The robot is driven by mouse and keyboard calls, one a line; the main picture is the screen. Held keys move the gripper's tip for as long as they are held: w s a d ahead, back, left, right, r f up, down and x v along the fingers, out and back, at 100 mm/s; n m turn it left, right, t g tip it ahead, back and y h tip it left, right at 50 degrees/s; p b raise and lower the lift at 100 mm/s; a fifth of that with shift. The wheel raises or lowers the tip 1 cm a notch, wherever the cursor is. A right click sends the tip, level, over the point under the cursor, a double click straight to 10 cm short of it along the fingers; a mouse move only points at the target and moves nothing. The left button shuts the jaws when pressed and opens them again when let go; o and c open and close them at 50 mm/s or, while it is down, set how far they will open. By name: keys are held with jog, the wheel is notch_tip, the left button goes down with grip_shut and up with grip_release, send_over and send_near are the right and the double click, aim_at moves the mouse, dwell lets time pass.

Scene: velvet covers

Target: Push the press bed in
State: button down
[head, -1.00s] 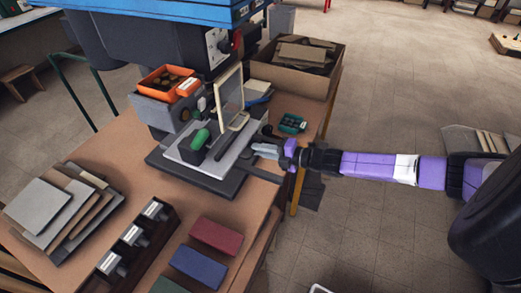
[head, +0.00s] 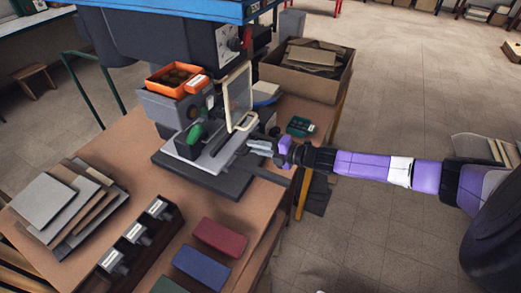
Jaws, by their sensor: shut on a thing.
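The press bed (head: 212,163) is a light grey plate on a dark base (head: 222,184), under the blue press at the table's back. A dark block with a green rounded piece (head: 195,133) sits on the bed. My gripper (head: 258,147) reaches in from the right, at the bed's right side. Its jaws are shut on a part at that side, which looks like the bed's handle. The fingers hide most of this part. The bed lies partly under the upright clear guard frame (head: 238,97).
An orange bin (head: 177,79) sits on a grey box behind the bed. A cardboard box (head: 306,73) is at back right and a small green tray (head: 299,126) at right. Red (head: 219,237) and blue (head: 201,262) blocks lie in front; stacked plates (head: 62,208) lie at left.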

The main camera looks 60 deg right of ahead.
jog(key=c, duration=1.5)
grip_release()
jog(key=shift+w, duration=0.1)
jog(key=shift+o, duration=0.2)
jog(key=b+v, duration=0.1)
jog(key=v, duration=0.6)
jog(key=shift+s, duration=0.45)
jog(key=shift+d+r, duration=0.1)
